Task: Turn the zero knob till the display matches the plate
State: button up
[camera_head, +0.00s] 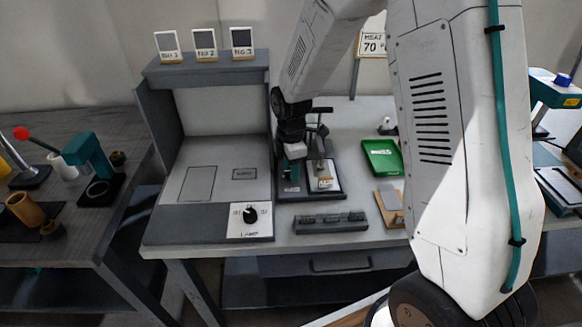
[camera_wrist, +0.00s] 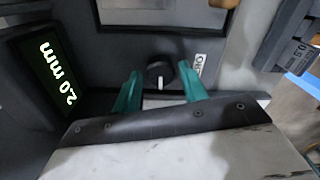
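The zero knob (camera_wrist: 160,71) is a round black knob with a white mark pointing toward the bottom of the wrist view. It sits on a dark instrument beside a partly hidden white label (camera_wrist: 199,65). My gripper (camera_wrist: 160,76) has its teal fingers apart, one on each side of the knob, with gaps visible. The display (camera_wrist: 58,75) reads "2.0 mm" in pale digits on dark green. In the head view the instrument (camera_head: 311,193) stands on the bench, partly behind my arm. I cannot tell for certain which thing is the plate.
A dark slotted block (camera_head: 331,222) lies in front of the instrument; a block labelled "0.5" (camera_wrist: 302,55) shows at right in the wrist view. A lamp dial (camera_head: 250,215) and grey booth (camera_head: 205,150) are left.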

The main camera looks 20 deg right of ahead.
jog(key=shift+o, duration=0.5)
notch_tip(320, 180, up, 8)
jog(key=shift+f, duration=0.1)
dwell(0.4)
jog(key=shift+s+m, duration=0.25)
jog(key=shift+m, duration=0.45)
jog(key=s+d+r+m, duration=0.1)
jog(key=s+r+m, duration=0.4)
jog(key=s, duration=0.5)
jog(key=s+d+r+m+t, duration=0.1)
jog(key=s+r+m, duration=0.4)
jog(key=s, duration=0.5)
jog(key=s+d+r+m, duration=0.1)
jog(key=s+r+m, duration=0.5)
jog(key=s, duration=0.4)
